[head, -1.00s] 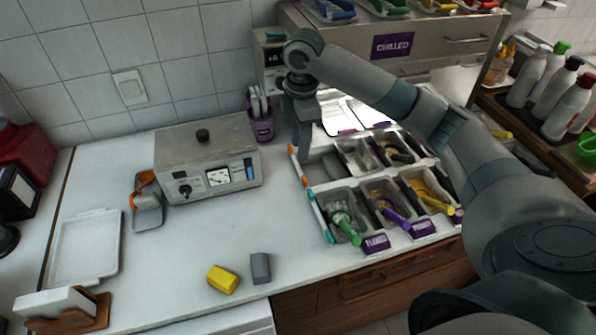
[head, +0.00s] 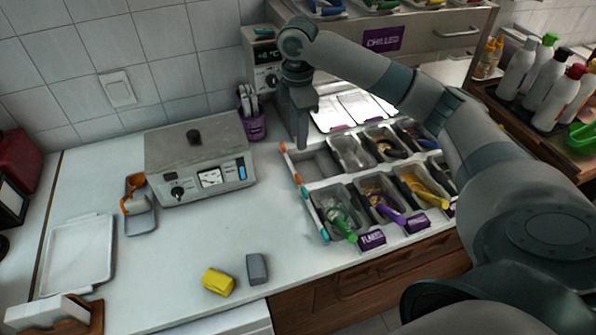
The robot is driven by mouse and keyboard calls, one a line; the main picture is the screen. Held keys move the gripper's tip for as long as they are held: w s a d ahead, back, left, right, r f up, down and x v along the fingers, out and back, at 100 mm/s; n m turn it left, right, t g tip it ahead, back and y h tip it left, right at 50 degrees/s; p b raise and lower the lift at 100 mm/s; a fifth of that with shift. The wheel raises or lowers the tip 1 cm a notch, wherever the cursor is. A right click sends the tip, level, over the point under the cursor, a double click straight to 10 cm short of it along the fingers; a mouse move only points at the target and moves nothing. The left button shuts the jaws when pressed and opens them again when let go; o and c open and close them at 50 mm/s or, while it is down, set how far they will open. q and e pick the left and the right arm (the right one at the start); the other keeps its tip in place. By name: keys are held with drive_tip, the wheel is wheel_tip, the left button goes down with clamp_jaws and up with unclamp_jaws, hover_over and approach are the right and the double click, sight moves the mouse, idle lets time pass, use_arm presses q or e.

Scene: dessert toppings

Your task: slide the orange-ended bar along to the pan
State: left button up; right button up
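The orange-ended bar (head: 290,163) lies at the left end of the far row of the topping rail, its pale middle between two orange ends. Right of it is an open bay (head: 317,166), then a far-row pan (head: 352,148) in grey metal. A similar teal-ended bar (head: 315,217) lies at the left end of the near row. My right gripper (head: 300,142) points down just behind and above the orange-ended bar, seemingly apart from it. Its fingers overlap from this angle, so their opening is unclear. My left gripper is out of view.
Near-row pans hold green (head: 345,233), purple (head: 390,214) and yellow (head: 436,198) handled utensils. A countertop appliance (head: 200,165) and a purple utensil cup (head: 252,126) stand left of the rail. Yellow (head: 218,282) and grey (head: 257,268) blocks lie on open counter.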

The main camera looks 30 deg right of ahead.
sight(298, 176)
wheel_tip(298, 176, down, 15)
drive_tip(key=p, duration=0.3)
idle(0.4)
clamp_jaws()
drive_tip(key=shift+d, duration=0.1)
